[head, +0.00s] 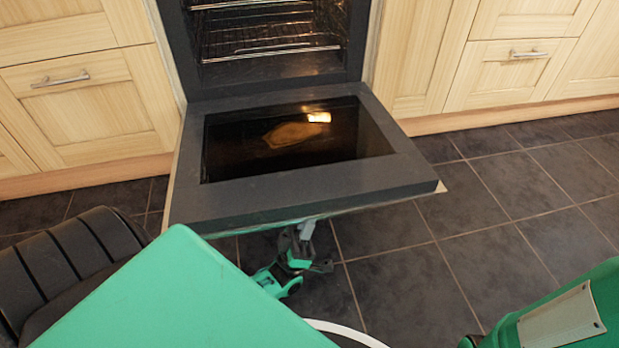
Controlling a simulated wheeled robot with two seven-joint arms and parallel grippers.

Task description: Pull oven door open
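The oven door (300,199) is hinged down and stands wide open, close to level, with its dark glass inner side facing up. Its outer face and handle are hidden below the front edge. A gripper, which looks like my left one (303,246), is just under that front edge, near the middle. The door hides its fingertips, so I cannot tell if it is shut or touching the handle. My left arm covers the lower left. Part of my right arm shows at the lower right; its gripper is out of view.
The oven cavity (265,75) holds wire racks. Pale wooden cabinets (100,105) with bar handles stand on the left, and more cabinets (510,72) on the right. The dark tiled floor (510,210) is clear to the right of the door.

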